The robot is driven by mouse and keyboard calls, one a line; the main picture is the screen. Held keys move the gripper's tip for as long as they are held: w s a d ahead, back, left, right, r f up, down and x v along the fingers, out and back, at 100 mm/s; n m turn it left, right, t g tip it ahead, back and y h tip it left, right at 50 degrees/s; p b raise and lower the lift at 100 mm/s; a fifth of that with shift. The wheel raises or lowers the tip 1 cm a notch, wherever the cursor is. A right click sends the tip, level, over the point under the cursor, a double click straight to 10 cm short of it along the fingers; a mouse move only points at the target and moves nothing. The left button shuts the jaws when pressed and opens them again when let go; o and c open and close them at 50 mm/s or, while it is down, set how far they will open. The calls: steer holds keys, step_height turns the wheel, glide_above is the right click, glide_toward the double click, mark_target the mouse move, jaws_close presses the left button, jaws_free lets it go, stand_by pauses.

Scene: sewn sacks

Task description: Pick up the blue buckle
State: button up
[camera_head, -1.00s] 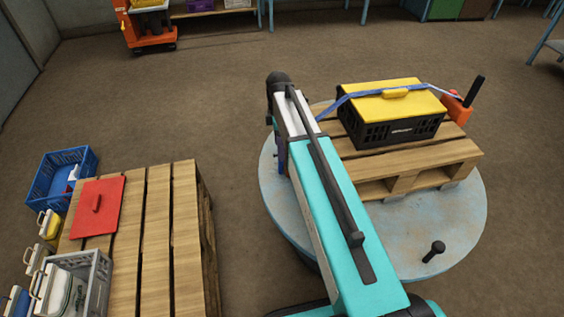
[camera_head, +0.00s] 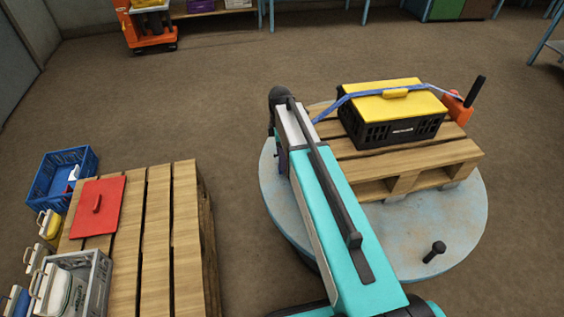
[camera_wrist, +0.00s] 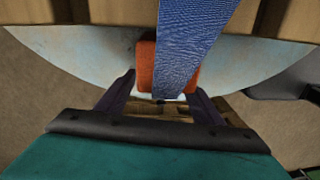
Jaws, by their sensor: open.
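A blue strap (camera_head: 390,88) runs over the yellow-lidded crate in the head view, and its left end goes down behind my arm. In the wrist view the strap (camera_wrist: 192,45) hangs across an orange block (camera_wrist: 147,66) at its end. This block looks like the buckle; I see no separate blue one. My gripper (camera_wrist: 163,88) is open, with one dark finger on each side of the block's lower part. I cannot tell whether the fingers touch it. In the head view my arm hides the gripper and this end of the strap.
The black crate (camera_head: 385,133) with its yellow lid (camera_head: 385,105) stands on a wooden pallet (camera_head: 430,158) on a round pale-blue turntable (camera_head: 440,220). An orange holder with a black handle (camera_head: 474,92) is at right. Another pallet (camera_head: 155,240) stands left; floor between is clear.

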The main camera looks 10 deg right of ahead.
steer(key=shift+f, duration=0.45)
steer(key=c, duration=1.2)
steer(key=shift+r, duration=0.2)
steer(key=shift+r, duration=0.55)
steer(key=a, duration=1.8)
